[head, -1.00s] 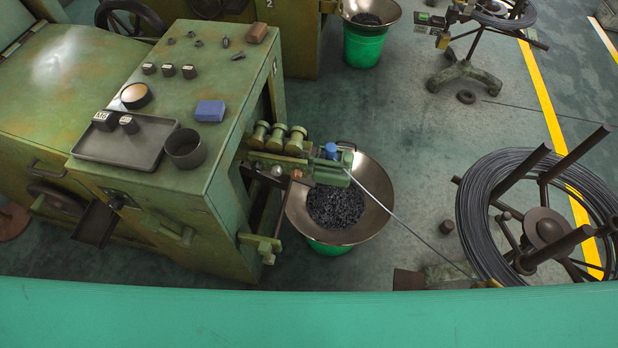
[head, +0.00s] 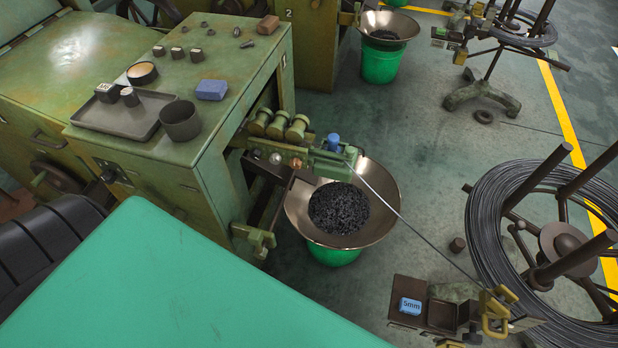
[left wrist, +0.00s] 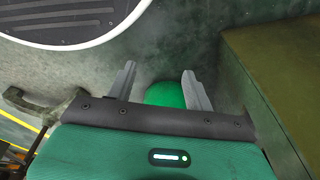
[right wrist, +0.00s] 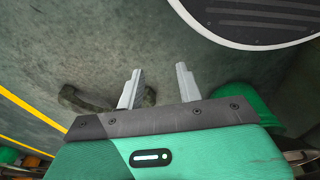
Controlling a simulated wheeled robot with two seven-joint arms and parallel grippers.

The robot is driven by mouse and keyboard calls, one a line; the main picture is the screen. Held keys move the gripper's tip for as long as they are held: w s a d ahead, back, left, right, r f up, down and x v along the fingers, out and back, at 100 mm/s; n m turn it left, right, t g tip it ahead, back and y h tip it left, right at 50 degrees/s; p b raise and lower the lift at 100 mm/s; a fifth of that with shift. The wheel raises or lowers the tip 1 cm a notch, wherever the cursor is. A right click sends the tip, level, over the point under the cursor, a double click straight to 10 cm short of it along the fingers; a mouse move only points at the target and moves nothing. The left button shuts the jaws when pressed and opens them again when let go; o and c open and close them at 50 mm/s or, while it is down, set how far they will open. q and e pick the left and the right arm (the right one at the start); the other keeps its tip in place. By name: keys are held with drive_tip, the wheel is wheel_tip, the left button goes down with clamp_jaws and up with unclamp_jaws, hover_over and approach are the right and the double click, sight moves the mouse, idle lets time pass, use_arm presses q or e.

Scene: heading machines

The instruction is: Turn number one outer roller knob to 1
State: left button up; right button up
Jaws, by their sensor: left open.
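The near green machine (head: 215,110) stands at the left of the head view. On its right side a wire-feed arm carries several short green rollers (head: 278,125) and a blue knob-like cap (head: 333,141) near its outer end. I cannot read any number or setting on them. Neither gripper shows in the head view. My left gripper (left wrist: 158,70) is open and empty over the floor in the left wrist view. My right gripper (right wrist: 160,69) is open and empty over the floor in the right wrist view. Both are away from the knobs.
A metal bowl (head: 385,190) of dark pieces on a green bucket stands below the feed arm. A wire coil (head: 490,220) on a reel is at right, its wire running to the arm. A box with a "5mm" block (head: 410,306) sits at lower right.

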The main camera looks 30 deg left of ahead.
sight(295, 166)
use_arm(q)
drive_tip(key=w+r+t+b, duration=0.4)
drive_tip(key=w+r+b, duration=0.9)
drive_tip(key=r+b, duration=0.35)
drive_tip(key=w+a+r+n+t+y+b, duration=0.1)
drive_tip(key=w+a+r+t, duration=0.25)
drive_tip(key=r, duration=0.25)
drive_tip(key=w+a+r+t+y+b, duration=0.1)
drive_tip(key=w+a+r+t+y, duration=0.1)
drive_tip(key=w+a+r+t, duration=0.3)
drive_tip(key=w+a+r+n+t+y, duration=0.1)
drive_tip(key=w+r+t, duration=0.15)
drive_tip(key=r, duration=0.35)
drive_tip(key=shift+t, duration=0.4)
drive_tip(key=x, duration=1.1)
drive_tip(key=shift+w+a+r+b, duration=0.1)
drive_tip(key=shift+w+r+b, duration=0.05)
drive_tip(key=shift+w+b, duration=0.2)
drive_tip(key=shift+w+a, duration=0.15)
drive_tip(key=shift+w, duration=0.5)
use_arm(e)
drive_tip(key=w+a+r+t, duration=0.1)
drive_tip(key=w+r, duration=0.2)
drive_tip(key=r, duration=0.4)
drive_tip(key=w+a+r, duration=0.1)
drive_tip(key=w+r, duration=0.2)
drive_tip(key=r, duration=0.4)
drive_tip(key=shift+a+t+y, duration=0.25)
drive_tip(key=shift+t+y, duration=0.05)
drive_tip(key=shift+t, duration=0.1)
